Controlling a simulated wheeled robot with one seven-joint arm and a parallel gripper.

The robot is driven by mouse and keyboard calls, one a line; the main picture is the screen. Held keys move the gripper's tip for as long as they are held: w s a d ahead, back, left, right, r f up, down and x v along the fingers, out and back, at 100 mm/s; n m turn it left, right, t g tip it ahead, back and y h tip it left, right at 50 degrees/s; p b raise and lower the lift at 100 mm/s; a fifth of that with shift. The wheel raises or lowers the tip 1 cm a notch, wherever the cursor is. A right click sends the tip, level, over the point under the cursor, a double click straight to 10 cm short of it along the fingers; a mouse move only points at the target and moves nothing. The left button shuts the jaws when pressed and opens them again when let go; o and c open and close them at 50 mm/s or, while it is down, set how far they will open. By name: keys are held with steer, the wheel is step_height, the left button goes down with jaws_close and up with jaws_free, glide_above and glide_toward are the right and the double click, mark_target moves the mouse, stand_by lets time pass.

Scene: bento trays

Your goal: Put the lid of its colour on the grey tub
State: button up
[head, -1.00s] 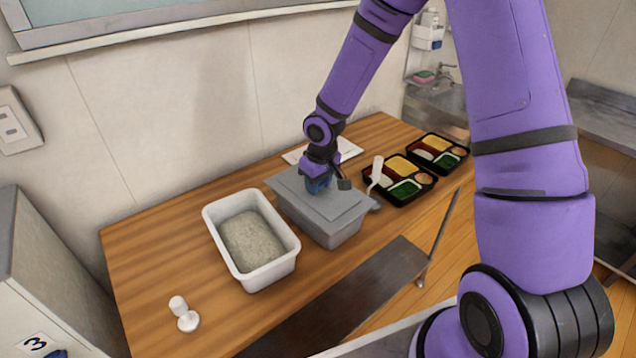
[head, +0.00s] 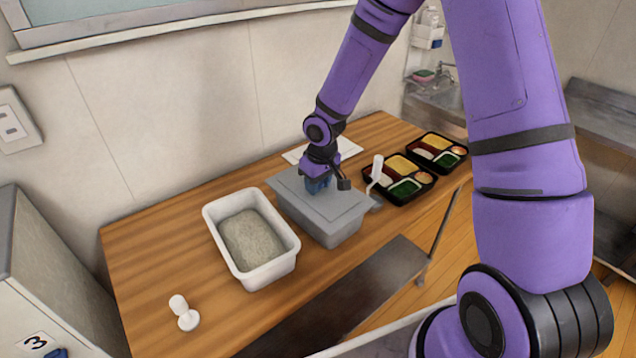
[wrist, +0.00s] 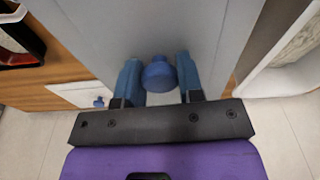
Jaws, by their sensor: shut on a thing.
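The grey tub (head: 335,232) stands on the wooden table, right of the white tub. The grey lid (head: 338,207) lies over its top and looks roughly level; I cannot tell whether it is fully seated. My gripper (head: 318,186) is above the lid, pointing down. In the wrist view the two blue fingers (wrist: 160,84) are on either side of the lid's round blue knob (wrist: 159,73), shut on it. The grey lid also fills the middle of the wrist view (wrist: 150,25). The tub's far side is hidden under the lid.
An open white tub (head: 215,222) holding a grainy pale food stands close left of the grey tub. Two black bento trays (head: 424,190) and a white-handled scoop (head: 376,170) are to the right. A small white object (head: 183,312) is at the front left. A white sheet (head: 347,147) lies behind.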

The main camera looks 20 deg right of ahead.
steer(key=o, duration=1.5)
steer(key=shift+r, duration=3.55)
jaws_close()
steer(key=shift+f, duration=2.15)
